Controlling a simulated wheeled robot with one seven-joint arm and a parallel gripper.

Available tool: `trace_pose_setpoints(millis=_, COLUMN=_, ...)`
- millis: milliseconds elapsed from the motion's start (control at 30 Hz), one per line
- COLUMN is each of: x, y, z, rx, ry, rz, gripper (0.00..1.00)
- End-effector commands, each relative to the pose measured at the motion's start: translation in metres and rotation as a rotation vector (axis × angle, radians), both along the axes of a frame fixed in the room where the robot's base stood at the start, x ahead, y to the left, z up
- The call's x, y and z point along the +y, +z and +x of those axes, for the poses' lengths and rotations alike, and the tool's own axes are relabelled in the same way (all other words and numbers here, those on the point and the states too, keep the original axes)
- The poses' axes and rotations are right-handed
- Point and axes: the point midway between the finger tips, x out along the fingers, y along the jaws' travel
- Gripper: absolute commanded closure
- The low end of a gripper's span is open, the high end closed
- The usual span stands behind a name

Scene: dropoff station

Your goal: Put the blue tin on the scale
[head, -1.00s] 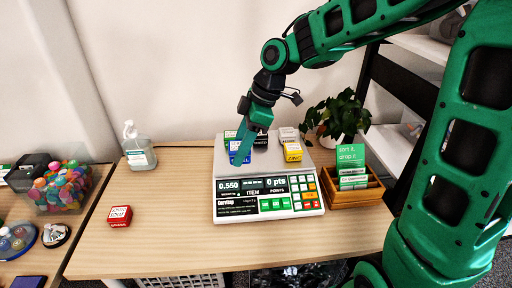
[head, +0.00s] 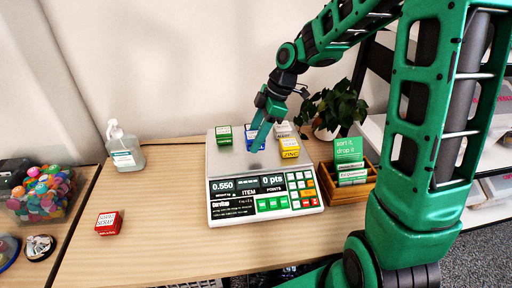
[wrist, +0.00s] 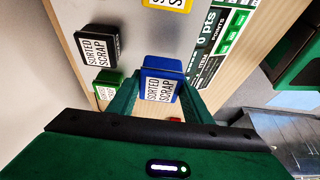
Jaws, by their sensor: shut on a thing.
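The blue tin (head: 249,133) is between the fingers of my gripper (head: 259,138), over the plate of the scale (head: 228,161). In the wrist view the blue tin (wrist: 163,73) shows its white "SORTED SCRAP" label, with my gripper (wrist: 160,92) shut on it. Part of the tin is hidden by a finger in the head view. I cannot tell whether its underside touches the plate. The scale's display reads 0.550.
On the scale, a green tin (head: 223,135) stands left of the blue one and a yellow tin (head: 289,148) right. A black tin (wrist: 95,46) shows in the wrist view. A red tin (head: 109,223), a pump bottle (head: 125,153) and a wooden box (head: 348,194) stand on the table.

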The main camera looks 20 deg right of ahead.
Motion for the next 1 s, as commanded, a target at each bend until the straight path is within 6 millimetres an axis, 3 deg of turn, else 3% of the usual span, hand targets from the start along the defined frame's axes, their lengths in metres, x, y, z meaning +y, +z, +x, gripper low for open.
trace_pose_setpoints(millis=267, x=-0.013, y=-0.013, z=0.006, rx=0.0, ry=0.0, rz=0.0, gripper=0.85)
trace_pose_setpoints(millis=533, x=-0.012, y=-0.046, z=0.005, rx=0.002, ry=-0.001, rz=0.0, gripper=0.85)
trace_pose_setpoints(millis=867, x=-0.012, y=-0.049, z=0.005, rx=-0.001, ry=0.0, rz=0.0, gripper=0.85)
trace_pose_setpoints(millis=900, x=-0.012, y=-0.05, z=0.005, rx=0.0, ry=0.0, rz=0.0, gripper=0.53)
trace_pose_setpoints(millis=967, x=-0.012, y=-0.05, z=0.005, rx=-0.001, ry=0.0, rz=0.0, gripper=0.38)
trace_pose_setpoints(millis=1000, x=-0.012, y=-0.049, z=0.005, rx=-0.001, ry=0.0, rz=0.0, gripper=0.36)
